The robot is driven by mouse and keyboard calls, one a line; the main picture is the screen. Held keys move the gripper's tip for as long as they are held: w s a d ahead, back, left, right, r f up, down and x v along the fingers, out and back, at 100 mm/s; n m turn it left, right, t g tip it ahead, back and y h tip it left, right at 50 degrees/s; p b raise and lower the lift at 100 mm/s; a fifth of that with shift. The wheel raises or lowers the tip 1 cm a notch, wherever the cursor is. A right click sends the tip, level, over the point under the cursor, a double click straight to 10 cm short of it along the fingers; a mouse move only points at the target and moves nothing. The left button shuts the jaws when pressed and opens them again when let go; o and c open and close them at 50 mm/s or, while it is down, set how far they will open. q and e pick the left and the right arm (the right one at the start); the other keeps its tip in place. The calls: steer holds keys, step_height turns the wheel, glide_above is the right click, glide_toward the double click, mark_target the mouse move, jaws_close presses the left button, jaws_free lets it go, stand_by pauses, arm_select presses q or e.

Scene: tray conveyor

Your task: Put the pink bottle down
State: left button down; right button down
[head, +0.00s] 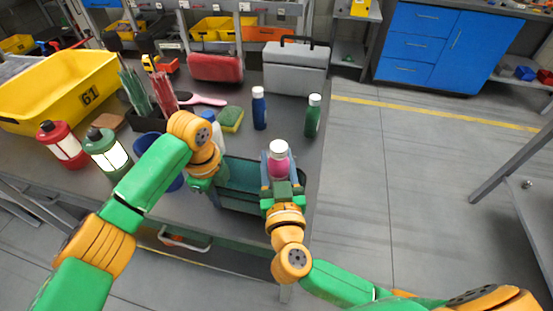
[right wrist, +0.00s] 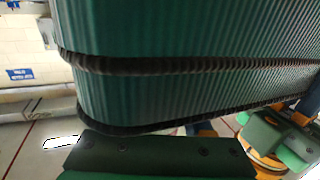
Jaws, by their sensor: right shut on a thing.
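The pink bottle (head: 279,168) with a white cap stands roughly upright in the head view, at the right part of the teal crate (head: 240,172). My right gripper (head: 279,176) is shut on it, one finger on each side. I cannot tell whether the bottle's base touches anything; its lower part is hidden by the gripper. The bottle does not show in the right wrist view, where a ribbed teal wall (right wrist: 200,95) with dark bands fills most of the picture. My left gripper (head: 212,190) is at the crate's left end; its fingertips are unclear.
A blue bottle (head: 259,110) and a green bottle (head: 312,117) stand behind the crate, near a sponge (head: 230,119). A grey toolbox (head: 295,70) stands at the back. Two lanterns and a yellow bin (head: 62,95) are at the left. The table ends just right of the green bottle.

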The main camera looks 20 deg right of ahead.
arm_select(q)
steer(key=shift+s, duration=0.1)
arm_select(e)
steer(key=shift+s+f, duration=0.1)
steer(key=shift+f, duration=0.5)
steer(key=shift+c, duration=2.4)
jaws_free()
steer(key=shift+o, duration=0.9)
steer(key=shift+f, duration=0.2)
steer(key=shift+s, duration=0.1)
steer(key=s+a+r, duration=0.1)
steer(key=s+a, duration=0.1)
steer(key=s, duration=0.9)
steer(key=shift+s+r, duration=0.25)
steer(key=shift+r, duration=0.15)
steer(key=shift+a, duration=0.1)
